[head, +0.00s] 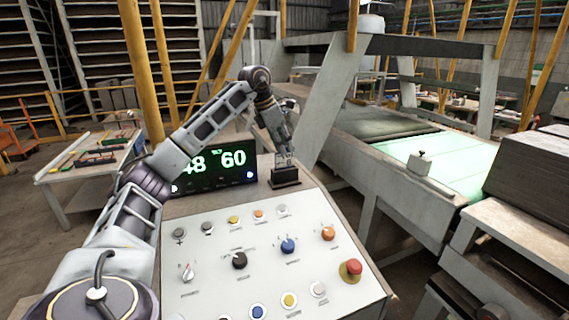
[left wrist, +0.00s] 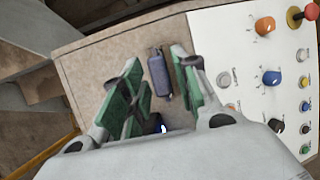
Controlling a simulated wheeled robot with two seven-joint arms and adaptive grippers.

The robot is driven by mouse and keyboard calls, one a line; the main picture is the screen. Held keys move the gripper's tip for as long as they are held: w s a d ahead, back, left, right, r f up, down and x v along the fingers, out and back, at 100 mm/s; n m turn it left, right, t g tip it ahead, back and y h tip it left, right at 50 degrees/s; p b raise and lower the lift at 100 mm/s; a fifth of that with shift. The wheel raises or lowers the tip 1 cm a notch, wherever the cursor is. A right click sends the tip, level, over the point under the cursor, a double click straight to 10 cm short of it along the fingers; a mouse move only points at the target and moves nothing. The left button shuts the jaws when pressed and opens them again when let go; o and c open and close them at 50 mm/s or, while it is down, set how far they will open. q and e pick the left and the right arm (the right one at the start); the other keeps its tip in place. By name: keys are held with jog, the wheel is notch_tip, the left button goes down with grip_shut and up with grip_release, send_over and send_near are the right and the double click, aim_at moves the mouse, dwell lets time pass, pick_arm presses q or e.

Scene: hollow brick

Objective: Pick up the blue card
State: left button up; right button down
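I cannot make out a separate blue card in either view. A small dark block (head: 285,177) stands on the beige ledge at the back of the control panel, right of the digital display. In the left wrist view it is a narrow slate-blue piece (left wrist: 160,75), seen from above; whether it is or holds the card is unclear. My left gripper (head: 285,160) is directly above it, pointing down. In the left wrist view its green-padded fingers (left wrist: 160,88) are apart, one on each side of the piece, with gaps showing. My right gripper is out of view.
The display (head: 212,167) stands just left of the block. The sloping white panel (head: 260,255) in front carries several buttons and knobs, with a red mushroom button (head: 350,269) at right. A conveyor machine (head: 430,165) stands behind to the right.

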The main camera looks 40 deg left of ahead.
aim_at(288, 156)
pick_arm(q)
jog(key=shift+f, duration=0.15)
jog(key=shift+p+x, duration=0.55)
jog(key=shift+x, duration=1.95)
grip_shut()
